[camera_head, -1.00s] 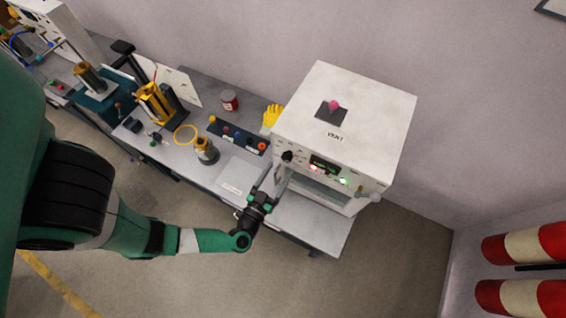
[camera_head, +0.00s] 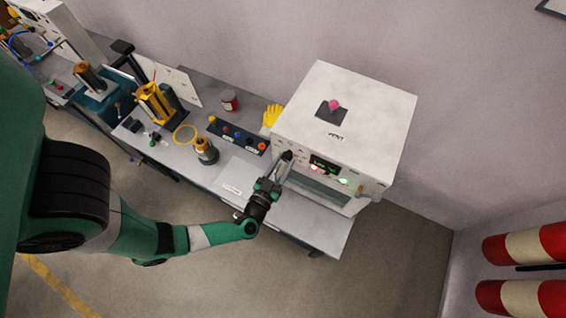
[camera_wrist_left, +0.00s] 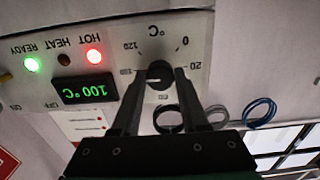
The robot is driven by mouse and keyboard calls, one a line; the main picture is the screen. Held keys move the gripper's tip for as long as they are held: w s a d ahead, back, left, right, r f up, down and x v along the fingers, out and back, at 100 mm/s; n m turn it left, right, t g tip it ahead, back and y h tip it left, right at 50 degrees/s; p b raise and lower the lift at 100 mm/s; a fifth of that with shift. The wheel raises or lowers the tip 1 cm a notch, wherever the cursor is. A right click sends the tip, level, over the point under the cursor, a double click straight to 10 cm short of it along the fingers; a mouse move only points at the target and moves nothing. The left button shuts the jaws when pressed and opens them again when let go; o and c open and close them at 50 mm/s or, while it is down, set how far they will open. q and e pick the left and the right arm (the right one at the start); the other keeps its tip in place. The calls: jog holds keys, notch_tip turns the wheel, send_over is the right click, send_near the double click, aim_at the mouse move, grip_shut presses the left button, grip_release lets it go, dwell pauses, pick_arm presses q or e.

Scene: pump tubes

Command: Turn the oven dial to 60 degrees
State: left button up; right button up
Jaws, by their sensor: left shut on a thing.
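The white oven (camera_head: 350,115) stands at the right end of the bench, with its control panel facing me. Its black dial (camera_wrist_left: 159,76) shows in the left wrist view, upside down, on a scale with 0, 20 and 120 legible. My left gripper (camera_head: 284,160) is at the left part of the panel. In the left wrist view the left gripper (camera_wrist_left: 160,80) has its fingers closed on the dial's two sides. The fingers hide part of the scale, and I cannot tell the dial's exact setting. The green display (camera_wrist_left: 84,89) reads 100 °C. My right gripper is not in view.
The HOT light (camera_wrist_left: 95,56) glows red and the READY light (camera_wrist_left: 32,65) glows green. A pink knob (camera_head: 333,104) sits on top of the oven. A yellow glove (camera_head: 271,115) stands beside it. Striped red-and-white cylinders (camera_head: 523,245) are at the right.

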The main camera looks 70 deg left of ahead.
pick_arm(q)
grip_shut()
jog(key=n, duration=0.9)
jog(key=shift+b, duration=0.4)
jog(key=n+b, duration=0.1)
jog(key=n, duration=0.3)
jog(key=shift+n, duration=0.3)
jog(key=shift+r+n+b, duration=0.1)
jog(key=shift+n+b, duration=0.5)
jog(key=shift+n, duration=1.5)
jog(key=o, duration=1.1)
grip_release()
